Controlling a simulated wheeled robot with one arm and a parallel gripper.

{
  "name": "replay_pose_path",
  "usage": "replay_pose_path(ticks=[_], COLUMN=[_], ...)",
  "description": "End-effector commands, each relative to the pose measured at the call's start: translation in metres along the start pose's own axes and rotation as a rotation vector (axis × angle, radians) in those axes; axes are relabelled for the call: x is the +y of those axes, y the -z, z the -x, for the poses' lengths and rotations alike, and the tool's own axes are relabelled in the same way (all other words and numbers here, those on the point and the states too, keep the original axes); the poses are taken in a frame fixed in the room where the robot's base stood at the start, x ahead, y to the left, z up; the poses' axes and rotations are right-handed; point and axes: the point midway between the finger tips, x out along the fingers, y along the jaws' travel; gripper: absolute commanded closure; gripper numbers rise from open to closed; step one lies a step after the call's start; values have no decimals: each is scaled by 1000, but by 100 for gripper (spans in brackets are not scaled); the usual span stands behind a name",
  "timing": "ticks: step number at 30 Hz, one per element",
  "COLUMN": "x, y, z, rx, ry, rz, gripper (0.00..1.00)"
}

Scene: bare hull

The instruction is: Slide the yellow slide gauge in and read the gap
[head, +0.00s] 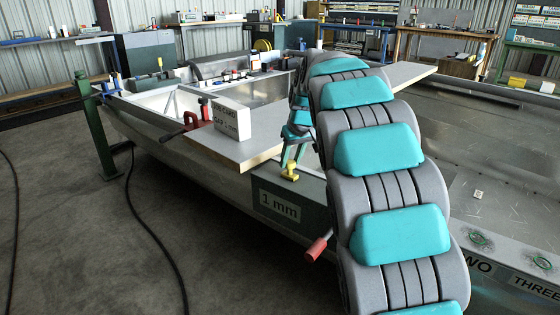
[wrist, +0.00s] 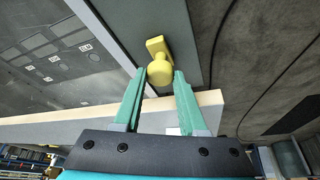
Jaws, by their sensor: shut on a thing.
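The yellow slide gauge (head: 290,174) stands at the edge of the hull, on top of a dark block with a "1 mm" label (head: 280,206). In the wrist view its round yellow knob (wrist: 160,72) sits between the two green fingertips, and its flat yellow foot lies on a dark strip. My gripper (wrist: 160,76) is shut on the knob; in the head view my gripper (head: 291,160) comes down on it from above. My arm hides part of the hull behind it. I cannot tell the gap under the gauge.
A grey board (head: 240,148) lies across the hull close to my gripper, with a white labelled box (head: 231,118) on it. A red clamp (head: 190,124) grips the board's left part. A red handle (head: 318,245) sticks out below the gauge. The floor at left is mostly clear.

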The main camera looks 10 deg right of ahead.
Motion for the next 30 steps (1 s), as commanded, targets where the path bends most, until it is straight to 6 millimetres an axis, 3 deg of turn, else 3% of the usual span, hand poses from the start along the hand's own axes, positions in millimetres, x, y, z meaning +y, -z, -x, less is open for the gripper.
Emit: replay_pose_path(ticks=[9, 10, 17, 30], x=[3, 3, 2, 2], y=[-6, -6, -4, -3], z=[2, 2, 2, 11], rx=[-6, -6, -3, 2], ry=[-1, -1, -1, -2], rz=[-1, -1, 0, 1], gripper=[100, 57, 31, 29])
